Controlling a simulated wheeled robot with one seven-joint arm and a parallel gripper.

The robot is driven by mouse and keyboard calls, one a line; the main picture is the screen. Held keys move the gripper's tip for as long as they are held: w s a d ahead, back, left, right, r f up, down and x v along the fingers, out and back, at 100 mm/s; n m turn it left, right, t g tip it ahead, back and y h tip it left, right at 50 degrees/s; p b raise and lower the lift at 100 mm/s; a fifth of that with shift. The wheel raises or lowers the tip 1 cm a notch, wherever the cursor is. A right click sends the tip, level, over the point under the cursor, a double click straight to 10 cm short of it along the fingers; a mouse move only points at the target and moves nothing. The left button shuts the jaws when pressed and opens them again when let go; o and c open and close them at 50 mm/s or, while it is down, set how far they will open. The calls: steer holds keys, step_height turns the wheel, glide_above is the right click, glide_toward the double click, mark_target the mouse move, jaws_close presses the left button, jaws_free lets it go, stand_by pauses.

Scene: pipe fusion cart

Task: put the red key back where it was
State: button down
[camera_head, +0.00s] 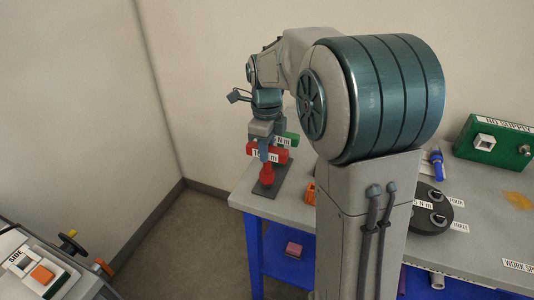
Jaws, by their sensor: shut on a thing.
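The red key (281,156) is a red T-shaped handle with a white label, partly unreadable, ending in "m". My gripper (264,150) reaches down from above at the left end of the work table and is shut on its crossbar. A red lower part (266,174) shows beneath the crossbar, over a dark rectangular stand (268,189). I cannot tell whether the key is seated in the stand or just above it. A green key (291,139) with a similar label is just behind, partly hidden by my gripper and the red key.
The grey table (300,203) has an orange object (309,193) right of the stand. My arm hides its middle. Farther right are a black disc (442,216) with labels, a blue-handled item (438,167) and a green box (494,143). A control panel (35,268) is lower left.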

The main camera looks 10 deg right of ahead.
mark_target(267, 164)
steer(key=shift+f, duration=0.85)
steer(key=shift+f, duration=0.1)
steer(key=shift+f+b, duration=0.4)
steer(key=shift+f, duration=0.15)
steer(key=c, duration=1.2)
jaws_free()
steer(key=shift+o, duration=0.2)
steer(key=shift+r, duration=0.15)
